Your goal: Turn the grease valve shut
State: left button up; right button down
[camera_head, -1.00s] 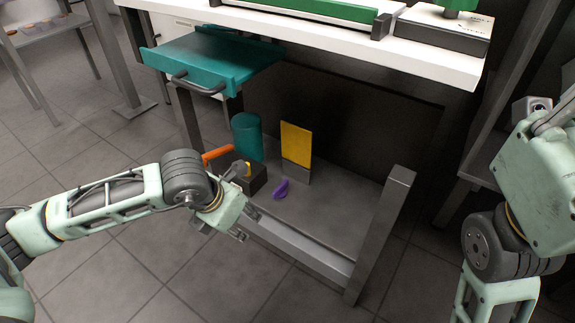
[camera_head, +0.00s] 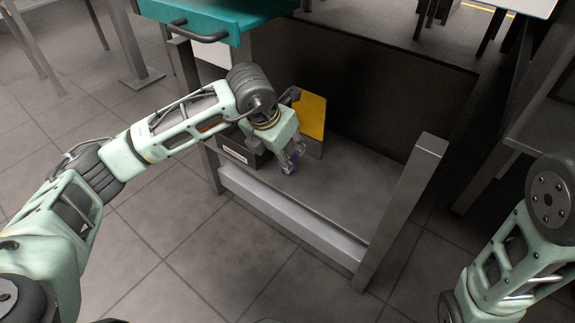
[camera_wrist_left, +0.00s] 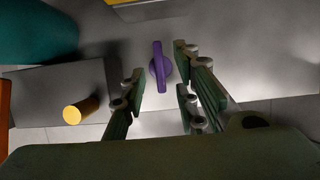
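A purple grip-shaped knob (camera_wrist_left: 158,66), likely the valve handle, stands on the grey lower shelf (camera_head: 350,190) under the bench. In the left wrist view its long bar runs up and down the picture. My left gripper (camera_head: 290,161) is down at the shelf over the knob, which shows as a purple patch (camera_head: 289,167) among the fingers. In the left wrist view the fingers (camera_wrist_left: 159,60) are open on both sides of the knob, with a gap on each side. My right gripper is out of view; only my right arm shows.
A dark box (camera_head: 238,150) with a yellow peg (camera_wrist_left: 81,111) stands left of the knob. A yellow panel (camera_head: 312,114) is behind it. A teal cylinder (camera_wrist_left: 38,32) is at the upper left. A grey post (camera_head: 400,210) stands to the right; the shelf between is clear.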

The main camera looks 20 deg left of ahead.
pick_arm(q)
jog(key=shift+b+x, duration=0.6)
jog(key=shift+x, duration=1.05)
grip_shut()
